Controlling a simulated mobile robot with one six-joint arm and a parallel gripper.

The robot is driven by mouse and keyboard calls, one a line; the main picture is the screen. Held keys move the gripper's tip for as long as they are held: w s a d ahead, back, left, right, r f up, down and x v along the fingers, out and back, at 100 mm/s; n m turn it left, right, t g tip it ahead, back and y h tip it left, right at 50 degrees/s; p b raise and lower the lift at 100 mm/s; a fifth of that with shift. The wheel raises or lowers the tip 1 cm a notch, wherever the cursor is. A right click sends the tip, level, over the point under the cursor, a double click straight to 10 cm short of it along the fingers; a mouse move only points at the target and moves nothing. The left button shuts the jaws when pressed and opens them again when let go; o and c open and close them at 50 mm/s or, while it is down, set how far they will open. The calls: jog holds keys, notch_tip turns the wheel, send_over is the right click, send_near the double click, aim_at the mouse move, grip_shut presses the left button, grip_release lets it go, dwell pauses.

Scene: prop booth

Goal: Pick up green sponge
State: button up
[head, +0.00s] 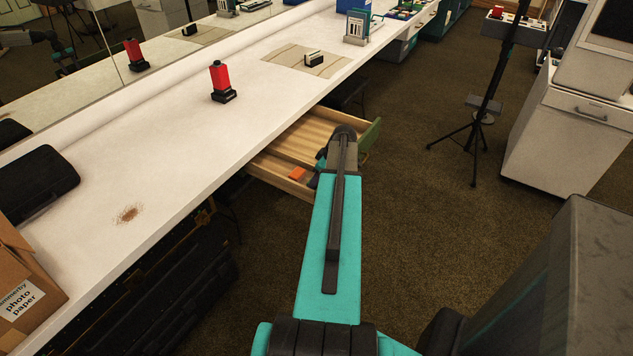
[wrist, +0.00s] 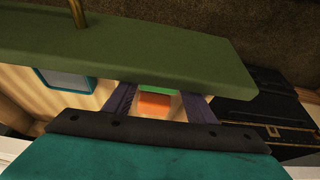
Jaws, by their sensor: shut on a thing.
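The green sponge (wrist: 161,91) shows as a bright green strip between the fingers in the wrist view. My gripper (wrist: 158,100) is shut on it, inside the open drawer. An orange thing (wrist: 154,105) shows just below the green strip; I cannot tell whether they touch. In the head view the wooden drawer (head: 312,137) stands out from under the white counter, and an orange block (head: 297,174) shows in it. There my arm hides the sponge and most of my gripper.
The drawer's green front (wrist: 150,45) stands close to my gripper. A blue-rimmed thing (wrist: 67,82) lies in the drawer at left. The white counter (head: 170,150) runs along the left, with a red bottle-like thing (head: 219,78) on it.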

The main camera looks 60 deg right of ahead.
notch_tip(320, 180, up, 10)
jog(key=b, duration=0.1)
dwell(0.6)
jog(key=shift+f, duration=0.15)
